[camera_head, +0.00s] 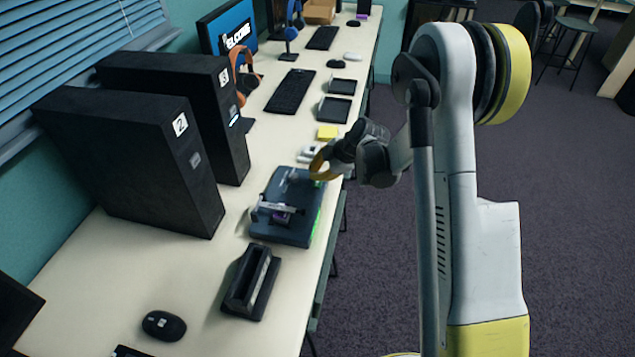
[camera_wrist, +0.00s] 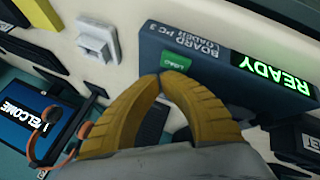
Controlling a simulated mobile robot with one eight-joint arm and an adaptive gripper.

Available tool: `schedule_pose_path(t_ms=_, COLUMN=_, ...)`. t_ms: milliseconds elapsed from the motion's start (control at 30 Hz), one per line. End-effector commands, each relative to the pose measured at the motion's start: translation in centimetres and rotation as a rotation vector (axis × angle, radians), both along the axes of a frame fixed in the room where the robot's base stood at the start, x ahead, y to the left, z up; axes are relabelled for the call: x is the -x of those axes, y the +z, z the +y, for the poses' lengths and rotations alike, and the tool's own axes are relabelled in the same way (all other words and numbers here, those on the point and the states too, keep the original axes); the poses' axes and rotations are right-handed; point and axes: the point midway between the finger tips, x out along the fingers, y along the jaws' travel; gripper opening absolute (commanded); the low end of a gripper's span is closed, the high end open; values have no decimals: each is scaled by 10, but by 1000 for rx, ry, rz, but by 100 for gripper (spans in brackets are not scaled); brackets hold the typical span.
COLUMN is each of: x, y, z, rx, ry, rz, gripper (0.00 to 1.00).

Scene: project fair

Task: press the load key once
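The load key is a small green key marked LOAD (camera_wrist: 176,61) on the front face of the dark blue-grey board loader (camera_wrist: 215,75). A lit green READY display (camera_wrist: 275,73) is on the same face. In the head view the loader (camera_head: 303,195) lies on the table, with the key hidden from that side. My gripper (camera_wrist: 160,76) has its two yellow fingers shut, tips together and empty, and they appear just below the key in the wrist view. Whether they touch it I cannot tell. In the head view my gripper (camera_head: 318,162) is at the loader's far right corner.
A black slotted holder (camera_head: 250,282) and a mouse (camera_head: 164,325) lie nearer on the table. Two black computer towers (camera_head: 160,165) stand left of the loader. A small white switch box (camera_wrist: 97,40) and a yellow note pad (camera_head: 328,132) lie beyond it. Open floor is to the right.

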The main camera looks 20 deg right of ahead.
Motion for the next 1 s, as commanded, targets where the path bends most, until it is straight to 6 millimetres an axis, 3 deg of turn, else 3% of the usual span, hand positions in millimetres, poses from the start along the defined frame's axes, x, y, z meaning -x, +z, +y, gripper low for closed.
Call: schedule_pose_path(t_ms=1000, x=0, y=-11, z=0, rx=0, ry=0, rz=0, gripper=0)
